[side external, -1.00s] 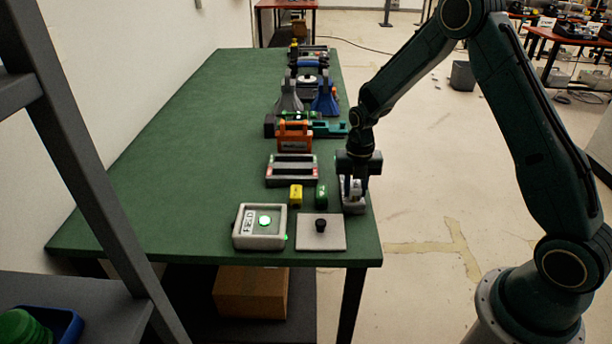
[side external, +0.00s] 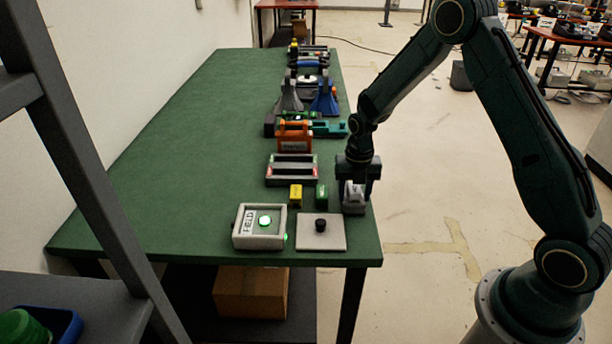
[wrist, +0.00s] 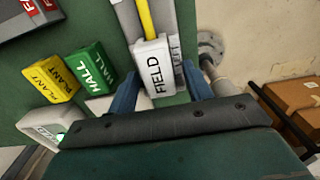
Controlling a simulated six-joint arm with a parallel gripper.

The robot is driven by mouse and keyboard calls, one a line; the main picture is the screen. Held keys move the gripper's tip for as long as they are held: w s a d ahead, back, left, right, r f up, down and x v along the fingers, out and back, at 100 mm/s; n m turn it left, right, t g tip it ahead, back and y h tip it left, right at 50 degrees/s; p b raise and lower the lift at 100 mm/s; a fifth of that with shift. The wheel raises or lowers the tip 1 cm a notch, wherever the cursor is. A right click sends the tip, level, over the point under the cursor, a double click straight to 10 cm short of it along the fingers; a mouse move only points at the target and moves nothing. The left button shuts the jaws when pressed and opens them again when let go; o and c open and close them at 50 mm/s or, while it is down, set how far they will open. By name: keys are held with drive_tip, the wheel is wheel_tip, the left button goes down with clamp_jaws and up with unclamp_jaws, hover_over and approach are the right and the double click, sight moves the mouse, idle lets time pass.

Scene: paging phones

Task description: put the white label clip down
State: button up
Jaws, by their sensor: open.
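In the side view the clip (side external: 354,196) rests on a grey base at the table's right front edge. My gripper (side external: 357,180) is directly above it, pointing down. In the wrist view my gripper (wrist: 161,84) is open, with one blue finger on each side of the clip. A yellow clip (wrist: 50,80) marked PLANT and a green clip (wrist: 91,68) marked HALL stand to its left.
A grey box (side external: 259,240) with a FIELD label and green button stands front left. A plate with a black knob (side external: 320,226) is in front. A grey tray (side external: 292,170) and orange frame (side external: 294,135) stand behind. The green table (side external: 170,170) is clear on the left.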

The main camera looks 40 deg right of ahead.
wheel_tip(320, 180, up, 12)
drive_tip(key=shift+r, duration=0.15)
idle(0.7)
idle(0.5)
wheel_tip(320, 180, up, 8)
drive_tip(key=m+t, duration=0.1)
drive_tip(key=m, duration=0.5)
hover_over(355, 191)
drive_tip(key=s+a, duration=0.3)
drive_tip(key=s, duration=0.2)
drive_tip(key=s+a+r+m+t, duration=0.2)
drive_tip(key=s+r+m, duration=0.4)
drive_tip(key=s+m, duration=0.1)
drive_tip(key=s+a+r+m+t, duration=0.1)
drive_tip(key=s+m, duration=0.6)
drive_tip(key=s+a+r+m+t, duration=0.1)
drive_tip(key=s+a+m, duration=0.1)
drive_tip(key=s+m, duration=0.5)
drive_tip(key=shift+s+a+r+t, duration=0.25)
drive_tip(key=shift+s+r+t, duration=0.05)
drive_tip(key=shift+r, duration=0.05)
